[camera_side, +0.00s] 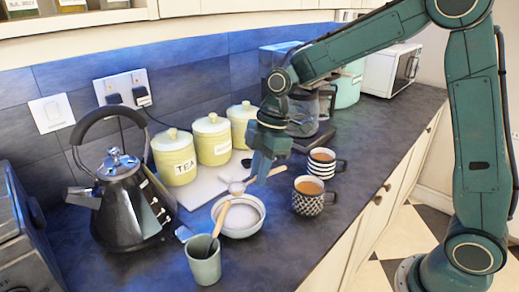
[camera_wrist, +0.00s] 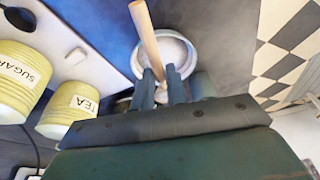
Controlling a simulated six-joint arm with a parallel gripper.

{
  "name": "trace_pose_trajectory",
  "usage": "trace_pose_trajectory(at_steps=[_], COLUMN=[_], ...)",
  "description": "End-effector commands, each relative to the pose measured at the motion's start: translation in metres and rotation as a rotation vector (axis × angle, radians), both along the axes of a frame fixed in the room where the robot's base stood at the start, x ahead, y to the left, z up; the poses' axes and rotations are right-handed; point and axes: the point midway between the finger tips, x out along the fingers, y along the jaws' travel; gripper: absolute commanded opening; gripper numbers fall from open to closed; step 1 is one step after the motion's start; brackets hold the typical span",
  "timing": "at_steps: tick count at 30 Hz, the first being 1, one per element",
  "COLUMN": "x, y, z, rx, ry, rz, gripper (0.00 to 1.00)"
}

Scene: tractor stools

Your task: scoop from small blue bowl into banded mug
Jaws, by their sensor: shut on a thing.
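My gripper (camera_side: 262,176) is shut on the wooden handle of a spoon (camera_side: 237,188), held above the counter just behind the small bowl. The spoon's head points left, near the bowl's back rim; I cannot tell what is in it. In the wrist view the handle (camera_wrist: 147,35) passes between my fingertips (camera_wrist: 162,92). The small pale bowl (camera_side: 240,232) holds white, powdery stuff; its rim also shows in the wrist view (camera_wrist: 194,48). The banded mug (camera_side: 322,168), with black and white stripes and brown drink, stands right of my gripper.
A patterned mug (camera_side: 308,203) with brown drink stands in front of the banded mug. A grey-green cup (camera_side: 205,268) with a wooden utensil stands at the front. A kettle (camera_side: 125,205), yellow canisters (camera_side: 212,141) and a coffee maker (camera_side: 305,115) stand behind and left.

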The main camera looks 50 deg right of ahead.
Motion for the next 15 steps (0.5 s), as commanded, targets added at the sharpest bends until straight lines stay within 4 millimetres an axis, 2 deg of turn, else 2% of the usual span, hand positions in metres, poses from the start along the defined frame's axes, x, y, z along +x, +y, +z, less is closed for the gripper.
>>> trace_pose_trajectory(at_steps=[10,15], x=[0.0004,0.0029], y=[-0.0005,-0.0055], z=[-0.0001,-0.0005], rx=[0.0,-0.001], ry=[0.0,0.001], rz=[-0.006,-0.065], gripper=[0.0,0.0])
